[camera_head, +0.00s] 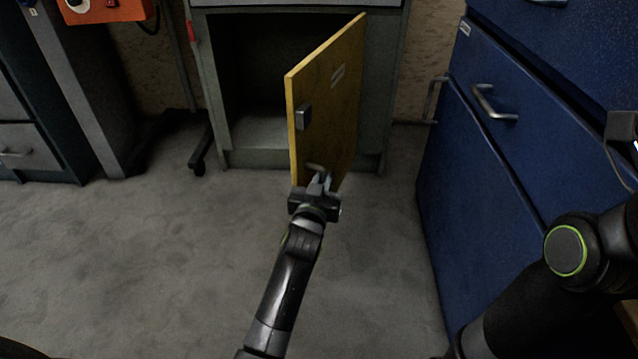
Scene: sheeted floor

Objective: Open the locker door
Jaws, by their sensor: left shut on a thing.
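The locker (384,100) is a grey-green cabinet at the back middle of the head view. Its yellow door (335,90) stands swung out toward me, hinged on the right side, and the dark inside of the locker shows to its left. A small grey latch block (303,117) sits on the door near its free edge. My left gripper (319,180) is at the lower part of the door, shut on a small pale handle (315,167). The fingers partly hide the handle.
Blue cabinets (480,190) with metal handles stand close on the right. A dark cabinet (30,150) and a grey post stand at the left. An orange box (105,10) is at the top left. The grey floor (150,260) before the locker is clear.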

